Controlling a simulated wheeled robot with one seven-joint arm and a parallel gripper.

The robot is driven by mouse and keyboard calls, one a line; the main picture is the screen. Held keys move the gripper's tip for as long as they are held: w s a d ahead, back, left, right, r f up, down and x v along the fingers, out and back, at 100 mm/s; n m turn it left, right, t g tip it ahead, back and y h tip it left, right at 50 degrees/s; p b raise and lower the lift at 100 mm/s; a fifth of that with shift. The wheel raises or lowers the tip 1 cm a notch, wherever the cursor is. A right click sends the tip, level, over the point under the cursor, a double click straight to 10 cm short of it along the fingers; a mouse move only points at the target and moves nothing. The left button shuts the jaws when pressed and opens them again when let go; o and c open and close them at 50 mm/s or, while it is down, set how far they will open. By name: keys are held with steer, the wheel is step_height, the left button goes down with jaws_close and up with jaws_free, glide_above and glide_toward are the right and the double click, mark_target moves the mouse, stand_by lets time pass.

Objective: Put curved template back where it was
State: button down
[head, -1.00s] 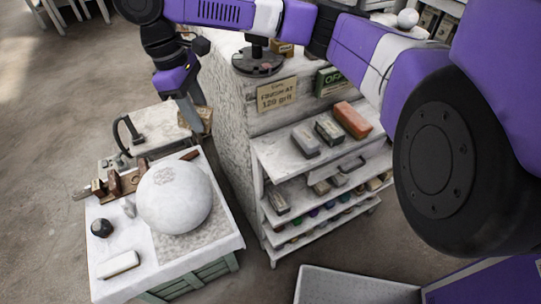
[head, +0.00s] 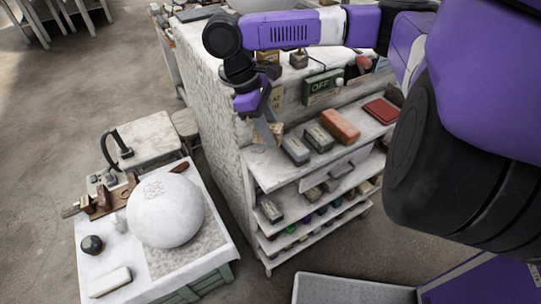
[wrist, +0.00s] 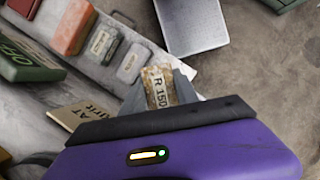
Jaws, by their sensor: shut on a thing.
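The curved template (wrist: 160,86) is a small tan, worn piece with a dark "R 150" marking in the wrist view. My gripper (head: 267,132) is shut on it, with a finger on either side. In the head view my gripper hangs fingers down near the left end of the white shelf unit's top shelf (head: 272,172), left of the grey blocks. Only a tan bit of the template shows there, beside the fingers. I cannot tell whether it touches the shelf.
Grey blocks (head: 296,149), an orange block (head: 340,126) and a red flat box (head: 381,110) line the top shelf. A green OFF sign (head: 322,86) stands behind. A low table with a white plaster sphere (head: 166,210) is at left. A grey tray (head: 350,289) lies in front.

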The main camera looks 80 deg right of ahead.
step_height(320, 180, down, 10)
steer(key=shift+f+p, duration=0.1)
steer(key=shift+p, duration=0.25)
steer(key=c, duration=0.9)
jaws_free()
